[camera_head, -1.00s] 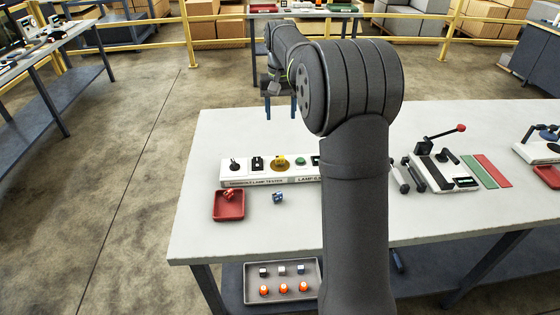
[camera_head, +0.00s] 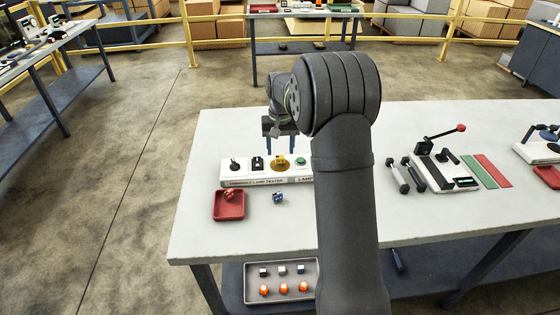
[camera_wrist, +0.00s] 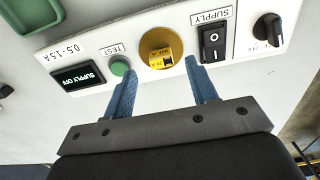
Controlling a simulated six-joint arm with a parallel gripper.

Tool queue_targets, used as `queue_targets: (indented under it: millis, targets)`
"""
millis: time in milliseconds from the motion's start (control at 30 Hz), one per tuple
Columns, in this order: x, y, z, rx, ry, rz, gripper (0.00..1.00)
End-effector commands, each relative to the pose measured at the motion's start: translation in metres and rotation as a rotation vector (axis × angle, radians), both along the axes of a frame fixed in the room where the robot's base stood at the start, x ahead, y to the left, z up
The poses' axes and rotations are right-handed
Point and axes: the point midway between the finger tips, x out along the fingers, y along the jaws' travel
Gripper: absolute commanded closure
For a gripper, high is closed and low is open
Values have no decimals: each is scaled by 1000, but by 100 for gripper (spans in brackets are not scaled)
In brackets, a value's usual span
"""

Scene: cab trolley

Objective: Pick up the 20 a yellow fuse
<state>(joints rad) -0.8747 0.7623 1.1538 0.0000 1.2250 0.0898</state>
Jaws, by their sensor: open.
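A round yellow piece (camera_head: 280,163) sits on the top of the white tester box (camera_head: 240,181). I see no contact.
The box carries a green test button (camera_wrist: 119,66), a black supply switch (camera_wrist: 212,43), a knob (camera_wrist: 268,28) and a display reading SUPPLY OFF (camera_wrist: 78,78). A red tray (camera_head: 229,214) and a small blue part (camera_head: 278,197) lie in front. A lever device (camera_head: 440,170) stands right.

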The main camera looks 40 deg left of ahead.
Motion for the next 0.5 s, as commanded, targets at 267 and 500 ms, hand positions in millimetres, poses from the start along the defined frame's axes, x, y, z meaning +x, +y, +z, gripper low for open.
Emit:
queue_targets:
  millis: [267,500]
  targets:
    - [0,1,-40,-1,1,0,47]
    - [0,2,-44,0,0,0,47]
